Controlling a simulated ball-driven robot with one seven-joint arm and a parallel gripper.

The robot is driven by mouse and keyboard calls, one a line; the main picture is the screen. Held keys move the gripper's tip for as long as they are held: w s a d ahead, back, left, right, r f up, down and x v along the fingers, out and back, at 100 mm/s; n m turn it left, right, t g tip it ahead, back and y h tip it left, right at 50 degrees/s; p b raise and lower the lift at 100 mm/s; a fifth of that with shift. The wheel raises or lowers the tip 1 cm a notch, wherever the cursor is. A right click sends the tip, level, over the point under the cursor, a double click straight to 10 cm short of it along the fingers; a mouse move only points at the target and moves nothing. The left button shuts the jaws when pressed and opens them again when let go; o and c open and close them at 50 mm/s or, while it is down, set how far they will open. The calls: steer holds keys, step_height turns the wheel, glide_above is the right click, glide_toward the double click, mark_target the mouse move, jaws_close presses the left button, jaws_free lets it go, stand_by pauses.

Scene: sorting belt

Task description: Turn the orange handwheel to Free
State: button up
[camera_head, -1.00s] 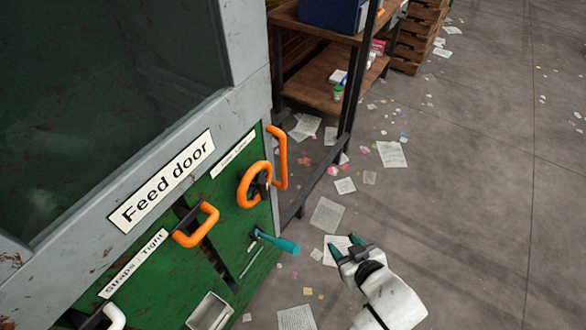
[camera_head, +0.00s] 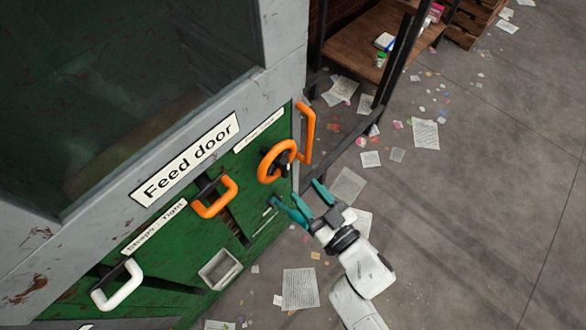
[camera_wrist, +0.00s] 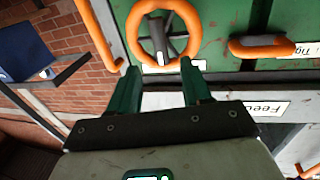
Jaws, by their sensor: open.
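The orange handwheel (camera_head: 262,168) is mounted on the green door panel, near its right edge. It is a ring with a dark hub and spokes. In the wrist view the handwheel (camera_wrist: 133,30) is at the top middle, just beyond my fingertips. My gripper (camera_head: 304,192) is open and empty, below and right of the wheel in the head view. In the wrist view my gripper (camera_wrist: 160,67) has its two teal fingers apart, near the wheel's lower rim. I cannot tell whether they touch it. The small label (camera_head: 258,133) above the wheel is too small to read.
An orange bar handle (camera_head: 307,132) stands close to the wheel's right. An orange pull handle (camera_head: 228,197) and a white one (camera_head: 104,298) are to its left. A shelf rack (camera_head: 352,50) stands behind on the right. The floor (camera_head: 480,200) on the right is open, with scattered papers.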

mark_target(288, 170)
steer(key=x, duration=0.7)
steer(key=shift+p, duration=0.4)
jaws_close()
